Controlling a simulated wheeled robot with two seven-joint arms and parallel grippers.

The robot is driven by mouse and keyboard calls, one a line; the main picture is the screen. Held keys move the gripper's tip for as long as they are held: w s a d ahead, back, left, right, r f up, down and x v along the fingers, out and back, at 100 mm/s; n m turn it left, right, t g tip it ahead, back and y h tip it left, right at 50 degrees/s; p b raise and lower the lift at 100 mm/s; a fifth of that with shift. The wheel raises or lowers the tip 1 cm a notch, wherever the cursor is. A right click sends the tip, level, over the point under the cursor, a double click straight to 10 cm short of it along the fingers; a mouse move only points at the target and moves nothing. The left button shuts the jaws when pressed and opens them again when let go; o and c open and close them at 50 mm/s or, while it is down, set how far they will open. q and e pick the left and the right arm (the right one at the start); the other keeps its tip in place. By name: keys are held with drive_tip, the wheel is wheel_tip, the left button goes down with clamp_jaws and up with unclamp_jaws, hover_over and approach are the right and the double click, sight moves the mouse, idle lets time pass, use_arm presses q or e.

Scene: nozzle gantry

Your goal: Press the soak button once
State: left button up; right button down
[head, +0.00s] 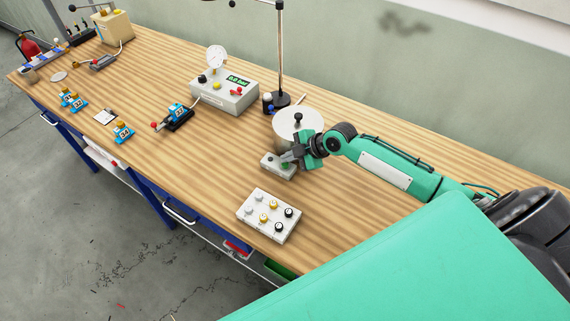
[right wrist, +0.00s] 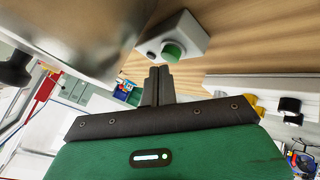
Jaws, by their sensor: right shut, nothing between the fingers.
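A small grey-white button box (head: 270,162) stands on the bench in front of a metal pot. It carries a round green button, and in the right wrist view the green button (right wrist: 173,51) stands out from the box (right wrist: 192,36) with a smaller dark part beside it. My right gripper (head: 288,157) is over the box in the head view. In the right wrist view its shut, empty fingers (right wrist: 160,70) end close to the green button; I cannot tell whether they touch it. No label on the button can be read. My left gripper is not in view.
The metal pot (head: 296,124) with a dark knob stands right behind the box. A white panel with several knobs (head: 252,219) lies nearer the front edge. A gauge unit (head: 222,97) and a stand pole (head: 280,50) are farther back. Bare wood lies left of the box.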

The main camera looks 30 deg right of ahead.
drive_tip(key=shift+f+b, duration=0.45)
drive_tip(key=shift+f, duration=0.2)
idle(0.6)
drive_tip(key=shift+r, duration=0.15)
drive_tip(key=shift+r+p, duration=0.65)
drive_tip(key=shift+r, duration=0.1)
wheel_tip(320, 180, up, 5)
drive_tip(key=p, duration=0.3)
idle(0.4)
idle(0.7)
